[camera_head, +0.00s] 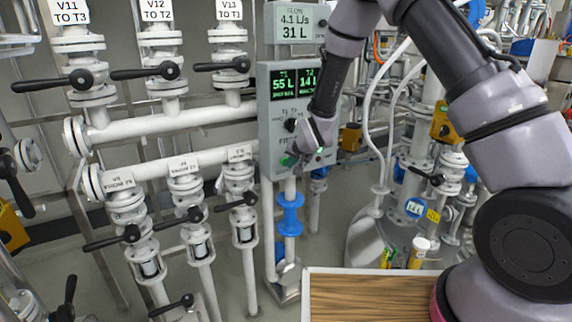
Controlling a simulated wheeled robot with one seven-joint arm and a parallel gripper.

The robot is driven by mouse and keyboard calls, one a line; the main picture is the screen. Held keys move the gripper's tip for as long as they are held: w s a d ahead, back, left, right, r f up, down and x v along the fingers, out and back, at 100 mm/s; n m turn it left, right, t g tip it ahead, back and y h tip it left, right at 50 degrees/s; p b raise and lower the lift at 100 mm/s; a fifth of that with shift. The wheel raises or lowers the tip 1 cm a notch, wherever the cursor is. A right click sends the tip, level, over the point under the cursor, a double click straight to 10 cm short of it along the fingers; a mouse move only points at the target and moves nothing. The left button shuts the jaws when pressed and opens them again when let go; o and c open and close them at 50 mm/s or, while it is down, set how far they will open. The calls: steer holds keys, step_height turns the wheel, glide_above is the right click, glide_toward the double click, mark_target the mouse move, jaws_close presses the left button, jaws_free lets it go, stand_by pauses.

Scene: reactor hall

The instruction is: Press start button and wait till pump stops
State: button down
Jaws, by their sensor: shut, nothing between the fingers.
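The grey control panel (266,130) stands near the middle of the view. Its lower display (296,83) has green digits, 55 L on the left and 14 L on the right. The flow display (294,22) above it reads 4.1 L/s and 31 L. A dark selector knob (290,125) sits below the digits. A green button (287,160) is low on the panel. My gripper (302,157) is shut and empty at the panel's lower right, close beside the green button. I cannot tell whether it touches the button. My gripper hides part of the panel's lower right.
White pipes with black-handled valves (160,71) fill the left, labelled V11, V12 and V13 at the top. A blue pipe fitting (290,215) hangs below the panel. A wood-topped surface (365,297) lies at the bottom centre. Hoses and a metal vessel stand behind my arm.

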steer(key=shift+s+d, duration=0.1)
steer(key=shift+s, duration=0.05)
steer(key=shift+s+d, duration=0.45)
steer(key=shift+s, duration=0.15)
steer(key=shift+s+d, duration=0.7)
steer(key=shift+s, duration=0.35)
steer(key=shift+s+d, duration=0.7)
steer(key=shift+s, duration=0.35)
steer(key=shift+r, duration=0.1)
